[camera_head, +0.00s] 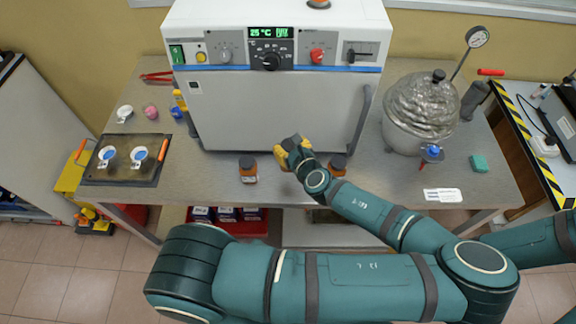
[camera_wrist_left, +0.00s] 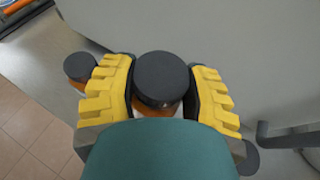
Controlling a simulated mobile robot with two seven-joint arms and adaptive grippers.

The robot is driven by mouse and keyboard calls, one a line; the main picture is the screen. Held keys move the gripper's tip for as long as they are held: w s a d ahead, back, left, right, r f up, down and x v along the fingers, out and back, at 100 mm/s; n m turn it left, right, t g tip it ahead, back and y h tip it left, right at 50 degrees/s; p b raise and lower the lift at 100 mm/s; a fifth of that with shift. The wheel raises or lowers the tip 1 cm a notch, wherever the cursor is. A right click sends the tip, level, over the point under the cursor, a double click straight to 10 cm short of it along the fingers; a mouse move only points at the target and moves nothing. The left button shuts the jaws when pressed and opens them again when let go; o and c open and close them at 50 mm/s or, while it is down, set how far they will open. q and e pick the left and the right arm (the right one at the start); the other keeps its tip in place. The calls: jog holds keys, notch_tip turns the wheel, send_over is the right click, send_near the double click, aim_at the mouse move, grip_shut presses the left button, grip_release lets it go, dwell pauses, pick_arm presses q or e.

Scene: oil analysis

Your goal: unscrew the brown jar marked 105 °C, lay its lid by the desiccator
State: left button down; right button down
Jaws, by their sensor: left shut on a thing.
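In the head view my left gripper (camera_head: 290,152) is in front of the white oven, low over the bench. In the left wrist view its yellow fingers are shut on the middle brown jar, one on each side of the black lid (camera_wrist_left: 161,80). The lid sits on the jar, with a little orange-brown body and white label (camera_wrist_left: 158,110) showing below it. Another brown jar (camera_head: 248,168) stands to the left and a third (camera_head: 338,165) to the right. No jar marking is readable. The desiccator (camera_head: 420,108), a silvery domed vessel with a black knob, stands to the right. My right gripper is out of view.
The oven (camera_head: 275,110) fills the back of the bench, its door handle (camera_head: 360,118) at the right. A white card (camera_head: 443,195) and a green block (camera_head: 479,163) lie near the desiccator. A dark tray (camera_head: 125,172) lies at left. Bare bench (camera_head: 385,185) shows in front of the desiccator.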

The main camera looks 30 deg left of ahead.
pick_arm(q)
notch_tip(320, 180, down, 3)
jog(key=shift+s+f+b, duration=0.1)
jog(key=shift+f+b, duration=0.1)
jog(key=shift+b, duration=0.95)
jog(key=shift+f+b, duration=1.85)
jog(key=shift+f, duration=0.45)
jog(key=shift+f, duration=0.1)
jog(key=shift+c, duration=1.9)
grip_release()
jog(key=shift+r, duration=0.2)
